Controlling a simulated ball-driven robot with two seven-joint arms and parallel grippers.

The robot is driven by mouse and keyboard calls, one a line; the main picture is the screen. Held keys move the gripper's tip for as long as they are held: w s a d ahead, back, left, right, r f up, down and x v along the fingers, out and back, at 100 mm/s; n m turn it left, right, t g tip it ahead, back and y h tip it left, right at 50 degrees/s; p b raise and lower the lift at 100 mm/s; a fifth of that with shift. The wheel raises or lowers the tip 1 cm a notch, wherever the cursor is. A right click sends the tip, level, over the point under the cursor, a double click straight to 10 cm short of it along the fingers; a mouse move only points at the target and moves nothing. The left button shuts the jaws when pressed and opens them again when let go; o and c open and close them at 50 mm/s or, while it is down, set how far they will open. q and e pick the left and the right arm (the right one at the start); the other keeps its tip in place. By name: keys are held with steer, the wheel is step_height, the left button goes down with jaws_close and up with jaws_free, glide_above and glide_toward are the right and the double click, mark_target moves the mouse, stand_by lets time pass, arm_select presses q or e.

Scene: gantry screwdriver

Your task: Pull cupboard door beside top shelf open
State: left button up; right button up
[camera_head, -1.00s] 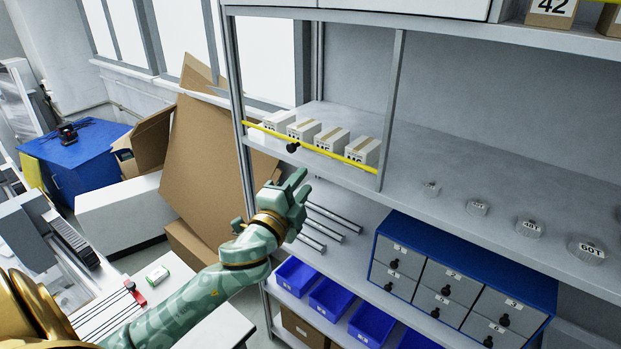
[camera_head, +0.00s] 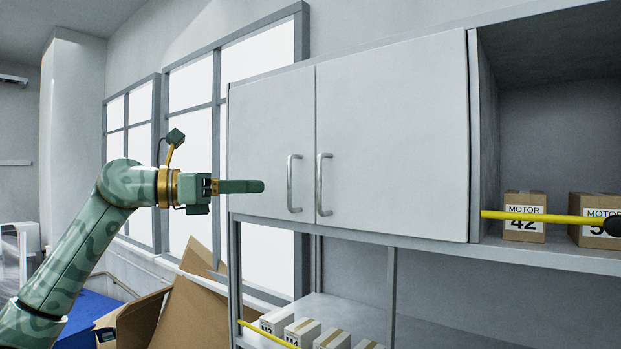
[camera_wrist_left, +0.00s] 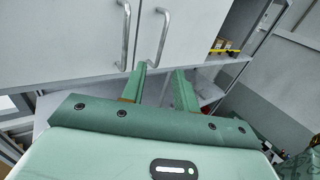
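The cupboard's right door (camera_head: 395,125), beside the open top shelf (camera_head: 560,258), is grey, flat and closed. Its upright metal handle (camera_head: 322,185) is near its left edge; the handle also shows in the left wrist view (camera_wrist_left: 157,40). The left door (camera_head: 262,130) is closed too, with its own handle (camera_head: 291,184). My left gripper (camera_head: 262,186) is in front of the left door, left of both handles in the head view. In the left wrist view its fingers (camera_wrist_left: 160,74) are apart, with nothing between them, below the handles. My right gripper is not in view.
On the top shelf stand motor boxes (camera_head: 524,228) behind a yellow bar (camera_head: 550,217). Small white boxes (camera_head: 302,330) sit on the shelf below the cupboard, behind another yellow bar. Windows (camera_head: 190,110) and leaning cardboard (camera_head: 195,310) are at the left.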

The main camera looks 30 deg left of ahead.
arm_select(q)
steer(key=p+x, duration=0.3)
steer(key=x, duration=0.9)
steer(key=shift+s+d, duration=0.1)
steer(key=shift+c, duration=0.2)
jaws_close()
